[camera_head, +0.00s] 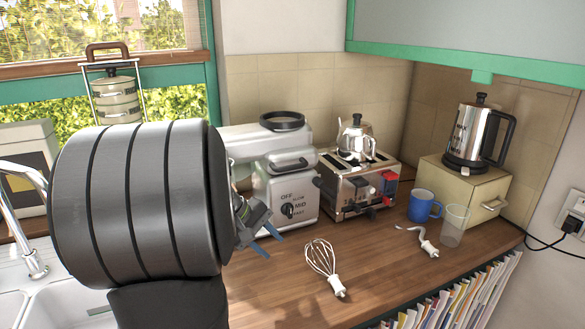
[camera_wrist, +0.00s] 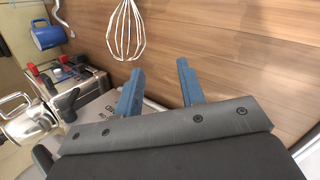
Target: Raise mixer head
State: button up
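The white stand mixer (camera_head: 283,188) stands on the wooden counter, with a speed dial (camera_head: 288,210) on its front. Its head (camera_head: 237,140) lies roughly level and runs left behind my arm, which hides much of it. A black ring sits on top, and a black knob (camera_head: 318,182) sticks out at the right side. My gripper (camera_head: 271,240) has blue fingers, apart and empty, in front of the mixer's lower left. In the wrist view my gripper (camera_wrist: 159,68) is open over bare counter. Part of the mixer (camera_wrist: 97,110) shows left of the fingers, with a black knob (camera_wrist: 67,102).
A whisk (camera_head: 323,264) lies in front of the mixer. A toaster (camera_head: 350,192) with a steel pot on top stands close at its right. A blue mug (camera_head: 421,206), a clear cup (camera_head: 453,226) and a dough hook (camera_head: 427,243) are farther right. The sink is left.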

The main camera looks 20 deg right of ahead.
jog(key=w+a+r+n+t+h, duration=0.1)
jog(key=w+r+n+t+h, duration=0.3)
jog(key=r, duration=0.5)
jog(key=n+t+h, duration=0.2)
jog(key=n+h, duration=0.1)
jog(key=h, duration=0.1)
send_near(287, 168)
jog(key=x, duration=1.2)
grip_shut()
